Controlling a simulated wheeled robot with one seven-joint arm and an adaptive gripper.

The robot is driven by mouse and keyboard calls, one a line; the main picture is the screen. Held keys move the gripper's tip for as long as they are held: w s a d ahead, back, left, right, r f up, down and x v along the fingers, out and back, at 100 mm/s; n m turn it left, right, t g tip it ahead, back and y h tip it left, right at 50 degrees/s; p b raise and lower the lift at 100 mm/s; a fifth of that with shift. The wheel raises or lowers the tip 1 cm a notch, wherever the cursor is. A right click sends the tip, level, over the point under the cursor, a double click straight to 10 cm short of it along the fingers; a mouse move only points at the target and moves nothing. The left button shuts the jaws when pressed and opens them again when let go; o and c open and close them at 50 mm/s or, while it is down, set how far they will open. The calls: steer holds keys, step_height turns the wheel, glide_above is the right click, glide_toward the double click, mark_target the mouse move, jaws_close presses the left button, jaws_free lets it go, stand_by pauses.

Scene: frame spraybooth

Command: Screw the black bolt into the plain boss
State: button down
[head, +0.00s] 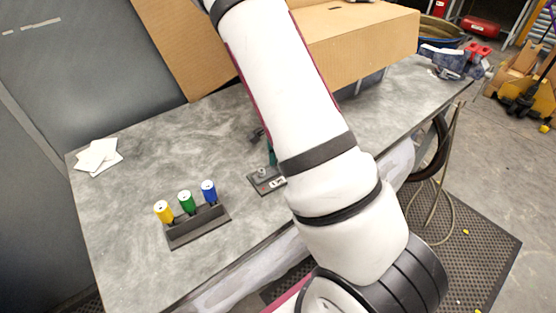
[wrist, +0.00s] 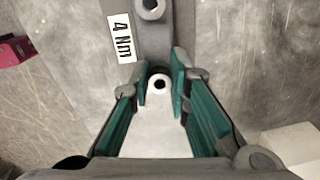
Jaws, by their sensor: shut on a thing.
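My gripper's green-padded fingers (wrist: 161,83) are shut around a small round piece in the wrist view, which I take to be the black bolt (wrist: 160,83). It shows a pale ring with a dark centre; its sides are hidden by the fingers. The fingertips are over a dark grey fixture plate (wrist: 184,20). A boss (wrist: 151,5) with a dark hole stands at the top edge of that view. Whether the held piece sits in the plain boss cannot be seen. In the head view my arm hides most of the gripper and part of the fixture (head: 256,185).
A dark rack (head: 198,229) holds yellow (head: 163,212), green (head: 186,202) and blue (head: 209,191) pieces. White sheets (head: 98,156) lie at the table's left. A cardboard box (head: 365,40) stands behind. The grey table (head: 140,180) between them is clear.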

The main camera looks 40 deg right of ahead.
steer(key=m, duration=0.3)
steer(key=m, duration=0.3)
steer(key=shift+w+f+b, duration=0.1)
steer(key=shift+b, duration=0.25)
steer(key=shift+m, duration=1)
steer(key=m, duration=0.4)
steer(key=shift+d+m, duration=0.15)
steer(key=shift+m, duration=0.15)
